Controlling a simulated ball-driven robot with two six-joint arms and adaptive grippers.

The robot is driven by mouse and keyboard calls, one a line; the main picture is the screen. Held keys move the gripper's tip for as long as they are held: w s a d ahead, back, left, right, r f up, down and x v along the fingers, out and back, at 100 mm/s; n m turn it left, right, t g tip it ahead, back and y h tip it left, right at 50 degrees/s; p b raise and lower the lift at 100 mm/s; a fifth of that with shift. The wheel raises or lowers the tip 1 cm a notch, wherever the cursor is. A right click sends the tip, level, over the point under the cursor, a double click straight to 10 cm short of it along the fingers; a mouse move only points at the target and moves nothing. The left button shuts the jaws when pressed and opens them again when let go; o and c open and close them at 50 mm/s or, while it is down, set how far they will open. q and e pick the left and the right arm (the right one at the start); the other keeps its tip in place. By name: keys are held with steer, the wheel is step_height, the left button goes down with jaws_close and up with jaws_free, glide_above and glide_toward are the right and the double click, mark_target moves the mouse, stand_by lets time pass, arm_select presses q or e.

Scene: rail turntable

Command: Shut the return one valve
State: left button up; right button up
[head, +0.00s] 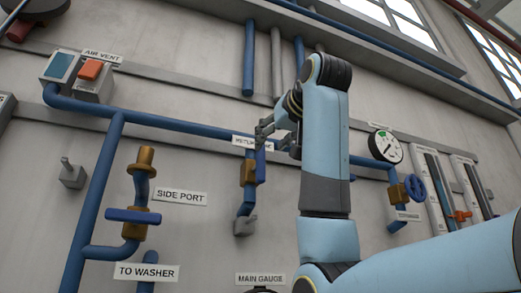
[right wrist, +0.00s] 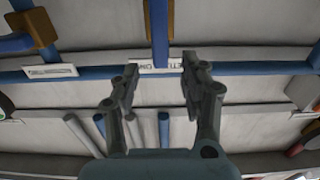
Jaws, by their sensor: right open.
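The return one valve has a brass body (head: 247,172) on a short vertical blue pipe. Its blue lever (head: 260,166) stands upright, parallel to that pipe. The label (head: 243,140) above it is partly hidden by my gripper. My right gripper (head: 277,138) is open near the lever's upper end, just in front of the wall. In the right wrist view, the open fingers (right wrist: 160,70) stand on either side of the blue lever's end (right wrist: 159,40), with gaps showing; I cannot tell whether they touch it. My left gripper is out of view.
A side port valve with a blue handle (head: 133,216) is at the left. A round gauge (head: 385,147) and a valve with a blue handwheel (head: 415,188) are at the right. A long blue pipe (head: 180,124) runs along the wall. My right arm covers the middle.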

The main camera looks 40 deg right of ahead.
mark_target(263, 151)
steer(key=p+x, duration=0.2)
steer(key=x, duration=0.4)
steer(key=shift+w+r+p, duration=0.15)
steer(key=shift+w+p, duration=0.05)
steer(key=shift+p, duration=0.1)
steer(key=shift+w+d, duration=0.2)
steer(key=shift+w, duration=0.45)
jaws_close()
